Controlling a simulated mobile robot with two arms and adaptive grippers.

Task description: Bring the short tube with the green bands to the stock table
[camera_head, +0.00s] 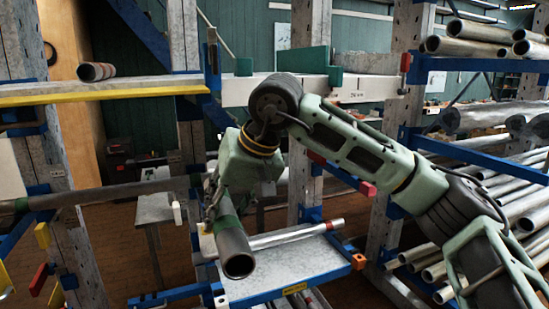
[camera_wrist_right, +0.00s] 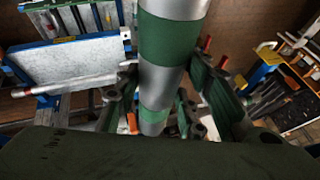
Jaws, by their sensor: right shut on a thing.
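The short metal tube with green bands (camera_wrist_right: 172,75) is held in my right gripper (camera_wrist_right: 165,105), with a finger on each side of it in the right wrist view. Two green bands show on it there. In the head view the tube (camera_head: 235,248) hangs steeply tilted below my right gripper (camera_head: 222,200), its open end toward the camera. It appears in front of a blue-edged metal table (camera_head: 300,265); I cannot tell the gap between them. This table also shows in the right wrist view (camera_wrist_right: 75,65). I cannot tell whether it is the stock table. My left gripper is not in view.
Racks of metal pipes (camera_head: 510,195) stand at right. Uprights stand close around my arm.

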